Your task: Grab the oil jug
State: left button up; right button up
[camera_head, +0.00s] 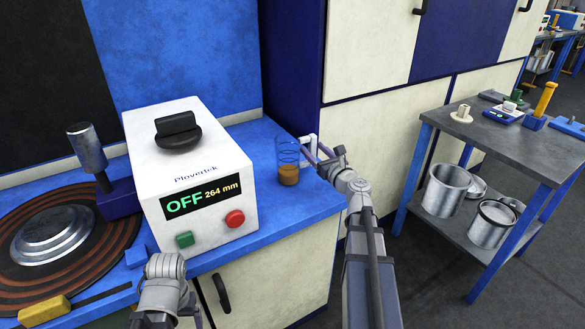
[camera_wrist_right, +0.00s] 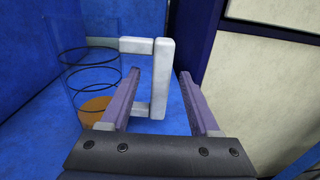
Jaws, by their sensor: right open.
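The oil jug (camera_head: 289,151) is a clear cylinder with dark rings, brown oil in its bottom and a white handle on its right side. It stands upright near the right edge of the blue counter. In the right wrist view the jug (camera_wrist_right: 84,62) is at the left and its handle (camera_wrist_right: 163,62) points toward me. My right gripper (camera_head: 316,155) is open at the handle. In the right wrist view its purple fingers (camera_wrist_right: 158,76) lie on either side of the handle's upright bar, with visible gaps. My left gripper's fingers are not seen; only part of that arm shows at bottom left.
A white machine (camera_head: 190,165) reading OFF and 264 mm stands left of the jug. A ringed round plate (camera_head: 110,240) is farther left. A tall cabinet (camera_head: 385,125) rises behind my right arm. A blue-framed cart (camera_head: 480,140) with metal pails is at the right.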

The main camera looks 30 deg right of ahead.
jog(key=w, duration=0.5)
jog(key=shift+f, duration=0.25)
jog(key=shift+s, duration=0.1)
grip_shut()
dwell(1.0)
